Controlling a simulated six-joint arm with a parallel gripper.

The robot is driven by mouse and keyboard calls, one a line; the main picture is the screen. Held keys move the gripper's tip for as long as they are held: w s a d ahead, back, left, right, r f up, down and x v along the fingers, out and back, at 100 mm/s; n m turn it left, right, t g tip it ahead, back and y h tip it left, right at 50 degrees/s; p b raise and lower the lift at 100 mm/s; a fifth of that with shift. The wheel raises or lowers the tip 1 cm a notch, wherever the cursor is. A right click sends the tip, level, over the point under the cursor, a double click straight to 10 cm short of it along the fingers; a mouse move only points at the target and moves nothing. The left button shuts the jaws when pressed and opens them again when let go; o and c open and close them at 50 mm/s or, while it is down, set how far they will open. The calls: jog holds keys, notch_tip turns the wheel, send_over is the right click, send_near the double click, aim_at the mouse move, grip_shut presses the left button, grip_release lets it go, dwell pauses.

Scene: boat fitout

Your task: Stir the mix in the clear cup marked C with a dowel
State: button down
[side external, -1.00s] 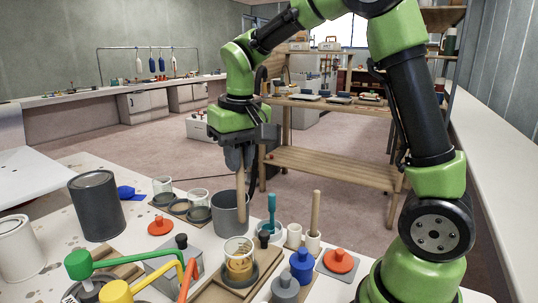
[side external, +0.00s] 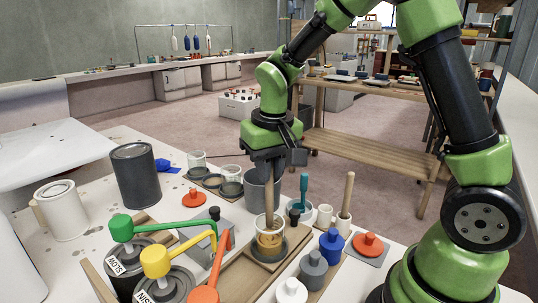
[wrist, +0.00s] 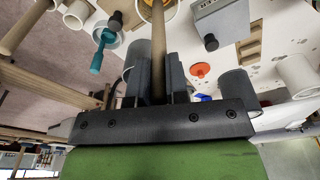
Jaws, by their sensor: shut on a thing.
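A clear cup (side external: 260,244) with tan-orange mix stands on a dark round base on a wooden board in the side view. No letter C can be read on it. My gripper (side external: 268,172) is above the cup, shut on an upright wooden dowel (side external: 269,202). The dowel's lower end reaches down inside the cup's mouth; its exact depth in the mix is hard to tell. In the wrist view the dowel (wrist: 158,45) runs from between my fingers to the cup (wrist: 170,10) at the top edge.
A grey bucket (side external: 252,190) stands close behind the cup. Red, yellow and green handled cans (side external: 168,284) are at front left. Blue, grey and white bottles (side external: 313,270) are close at right, with another dowel (side external: 347,192) standing in a holder. Bare tabletop lies at left.

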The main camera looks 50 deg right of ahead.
jog(key=shift+f, duration=2.6)
